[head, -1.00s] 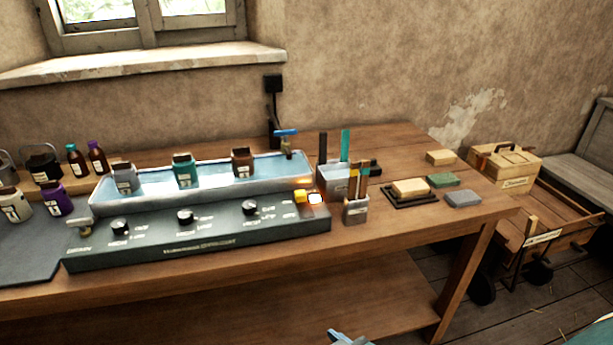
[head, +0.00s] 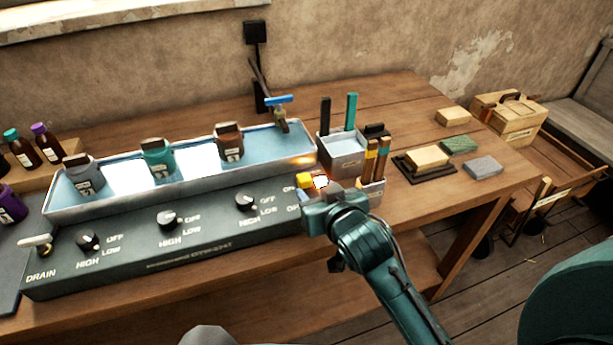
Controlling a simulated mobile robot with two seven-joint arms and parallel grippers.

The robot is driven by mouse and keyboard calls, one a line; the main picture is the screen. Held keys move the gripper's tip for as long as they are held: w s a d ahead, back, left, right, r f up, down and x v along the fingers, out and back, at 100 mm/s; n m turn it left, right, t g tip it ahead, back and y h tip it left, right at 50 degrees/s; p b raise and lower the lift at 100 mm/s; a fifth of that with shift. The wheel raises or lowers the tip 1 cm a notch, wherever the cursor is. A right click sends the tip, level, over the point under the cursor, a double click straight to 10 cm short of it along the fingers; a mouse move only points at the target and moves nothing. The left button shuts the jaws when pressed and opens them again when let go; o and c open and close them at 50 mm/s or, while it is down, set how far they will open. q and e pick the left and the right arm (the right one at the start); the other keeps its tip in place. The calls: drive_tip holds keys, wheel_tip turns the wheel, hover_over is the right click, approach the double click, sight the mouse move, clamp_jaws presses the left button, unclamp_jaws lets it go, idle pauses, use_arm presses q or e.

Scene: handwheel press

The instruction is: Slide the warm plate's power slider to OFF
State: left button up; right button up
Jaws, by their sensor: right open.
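The dark control panel (head: 150,254) runs along the front of the water trough. At its right end are a yellow block (head: 304,181) and a bright glowing lamp (head: 321,182), with an ON label to their left. I take the yellow block to be the warm plate's power slider, near ON. My right gripper (head: 320,199) is over this end of the panel, just in front of the block and lamp. Its jaws are open, but the fingertips are hard to make out. It hides part of the panel's right end; I cannot tell whether it touches the slider. My left gripper is not in view.
The trough (head: 110,206) holds several jars behind the panel. Knobs (head: 245,202) sit left of my gripper. Blocks and a black tray (head: 437,170) lie further right.

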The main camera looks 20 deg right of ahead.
sight(304, 178)
drive_tip(key=x, duration=0.7)
drive_tip(key=shift+w+f, duration=0.2)
drive_tip(key=shift+w, duration=0.15)
drive_tip(key=shift+c, duration=0.2)
clamp_jaws()
